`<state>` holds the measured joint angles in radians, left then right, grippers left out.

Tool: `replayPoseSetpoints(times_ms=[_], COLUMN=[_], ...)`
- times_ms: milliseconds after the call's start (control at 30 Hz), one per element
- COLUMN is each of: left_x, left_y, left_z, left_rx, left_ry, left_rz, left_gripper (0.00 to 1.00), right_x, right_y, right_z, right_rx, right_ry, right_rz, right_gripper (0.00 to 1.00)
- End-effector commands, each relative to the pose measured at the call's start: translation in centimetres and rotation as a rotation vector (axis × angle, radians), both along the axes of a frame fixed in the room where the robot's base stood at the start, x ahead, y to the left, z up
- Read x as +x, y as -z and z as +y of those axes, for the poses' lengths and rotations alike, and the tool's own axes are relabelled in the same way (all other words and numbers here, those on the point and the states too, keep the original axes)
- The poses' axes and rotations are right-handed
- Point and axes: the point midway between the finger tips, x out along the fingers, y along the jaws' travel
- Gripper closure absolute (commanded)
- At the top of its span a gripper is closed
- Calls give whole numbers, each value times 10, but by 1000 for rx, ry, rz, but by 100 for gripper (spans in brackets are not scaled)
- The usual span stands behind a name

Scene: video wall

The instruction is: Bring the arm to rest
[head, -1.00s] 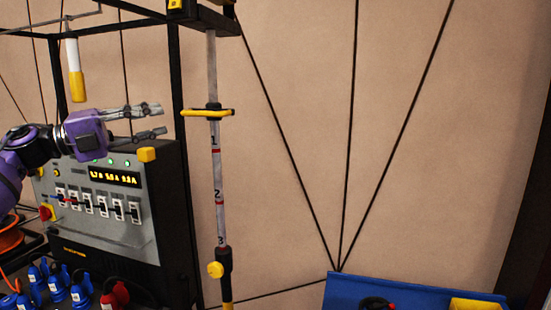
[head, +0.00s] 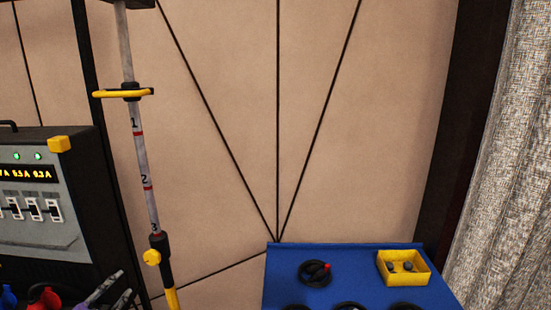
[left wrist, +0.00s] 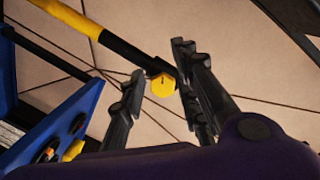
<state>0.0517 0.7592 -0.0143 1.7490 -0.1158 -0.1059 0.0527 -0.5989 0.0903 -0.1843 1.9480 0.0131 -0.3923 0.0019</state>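Behind the fingers is a yellow knob (left wrist: 162,85) on a black and yellow pole. The rest of the left arm is below the head picture. My right gripper shows in neither view.
A numbered pole (head: 142,160) with a yellow handle stands left of centre. A grey switch cabinet (head: 45,225) is at the left. A blue bench (head: 350,270) holds a yellow bin (head: 403,268) and black coils. A grey curtain (head: 505,180) hangs right.

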Motion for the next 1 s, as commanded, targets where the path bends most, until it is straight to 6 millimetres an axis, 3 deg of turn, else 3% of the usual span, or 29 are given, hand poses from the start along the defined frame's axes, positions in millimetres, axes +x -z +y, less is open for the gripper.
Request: replayPoseSetpoints(times_ms=[33,200,400,600,700,833,1000], left_x=[-23,-99,-207,-304,-336,-356,-358], left_y=[36,131,213,251,262,268,270], left_z=[-13,-58,-129,-196,-209,-209,-208], left_rx=[-57,-220,-437,-648,-695,-706,-702], left_ry=[-26,-112,-220,-332,-380,-408,-409], left_rz=[63,261,484,627,667,692,696], left_gripper=[70,70,70,70,70,70,70], right_x=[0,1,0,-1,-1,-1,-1], right_y=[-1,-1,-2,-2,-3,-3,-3], right_z=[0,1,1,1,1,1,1], right_rx=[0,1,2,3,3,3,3], right_ry=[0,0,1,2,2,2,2], right_rz=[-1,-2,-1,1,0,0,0], right_gripper=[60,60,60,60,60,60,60])
